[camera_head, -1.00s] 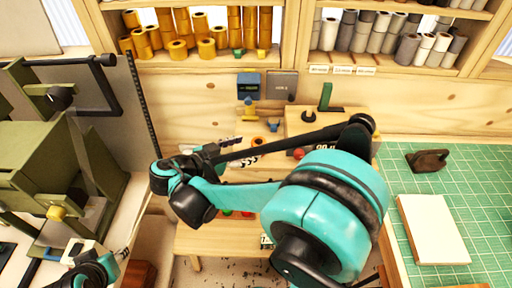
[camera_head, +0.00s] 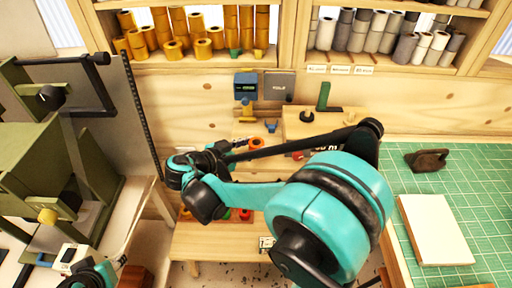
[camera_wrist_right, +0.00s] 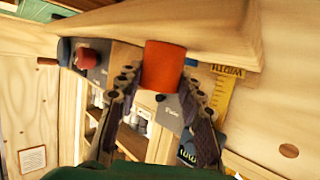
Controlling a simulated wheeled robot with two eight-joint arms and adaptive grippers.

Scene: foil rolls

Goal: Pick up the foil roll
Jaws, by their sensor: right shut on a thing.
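In the right wrist view an orange foil roll (camera_wrist_right: 163,62) is held between the two dark fingers of my right gripper (camera_wrist_right: 163,78), near their tips. The gripper is shut on the roll. In the head view an orange roll (camera_head: 256,143) shows just above my dark forearm, partly covered; I cannot tell for sure that it is the held one. The right gripper's fingers are not clear there. Of my left arm only a teal and black part shows at the bottom left; its fingers do not show.
Shelves hold yellow rolls (camera_head: 202,48) and grey and white rolls (camera_head: 405,47). A blue device (camera_head: 246,86) and a grey sign (camera_head: 279,86) are on the wooden wall. A green mat (camera_head: 480,200) with a pale block (camera_head: 435,230) lies right. Green machinery (camera_head: 55,170) stands left.

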